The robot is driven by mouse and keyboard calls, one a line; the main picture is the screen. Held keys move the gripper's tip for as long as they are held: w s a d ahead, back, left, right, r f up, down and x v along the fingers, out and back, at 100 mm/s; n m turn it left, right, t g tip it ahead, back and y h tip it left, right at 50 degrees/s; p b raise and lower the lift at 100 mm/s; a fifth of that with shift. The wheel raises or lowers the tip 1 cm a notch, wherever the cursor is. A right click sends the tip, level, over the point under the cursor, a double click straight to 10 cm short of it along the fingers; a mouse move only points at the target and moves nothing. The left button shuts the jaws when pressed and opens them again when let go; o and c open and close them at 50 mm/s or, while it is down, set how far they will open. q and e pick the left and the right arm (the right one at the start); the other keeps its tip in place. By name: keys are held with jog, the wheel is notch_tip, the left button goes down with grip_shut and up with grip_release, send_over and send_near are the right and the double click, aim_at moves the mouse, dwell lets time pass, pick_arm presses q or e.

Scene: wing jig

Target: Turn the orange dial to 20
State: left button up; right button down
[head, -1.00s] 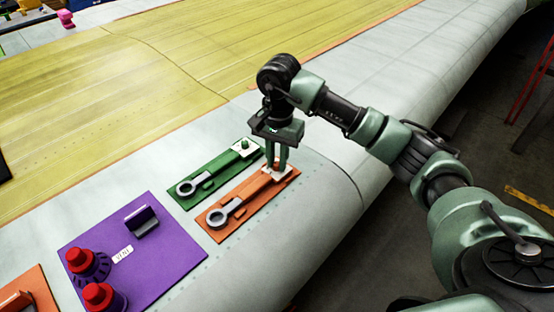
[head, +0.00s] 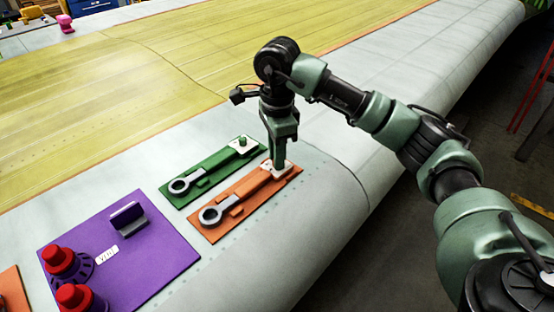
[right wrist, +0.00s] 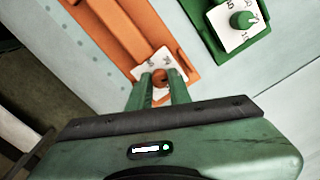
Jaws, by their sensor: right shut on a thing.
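The orange dial (right wrist: 162,75) stands on a white numbered plate (right wrist: 148,67) at the far end of the orange panel (head: 232,213). In the right wrist view it sits between the two fingertips of my right gripper (right wrist: 160,88), which is shut on it. In the head view my right gripper (head: 279,163) points straight down onto the plate and its fingers hide the dial. Some marks on the plate show, but they are too small and partly covered, so I cannot tell the dial's setting. My left gripper is out of view.
A green panel (head: 203,183) with a green dial (head: 242,141) on its own white plate lies right beside the orange panel. A purple panel (head: 165,252) with red knobs is nearer left. The wing's edge drops off at right.

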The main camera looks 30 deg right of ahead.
jog(key=shift+m+b, duration=0.4)
jog(key=shift+m, duration=0.7)
jog(key=c, duration=1.3)
grip_release()
notch_tip(320, 180, up, 8)
jog(key=shift+s+f+b, duration=0.1)
jog(key=shift+b, duration=0.3)
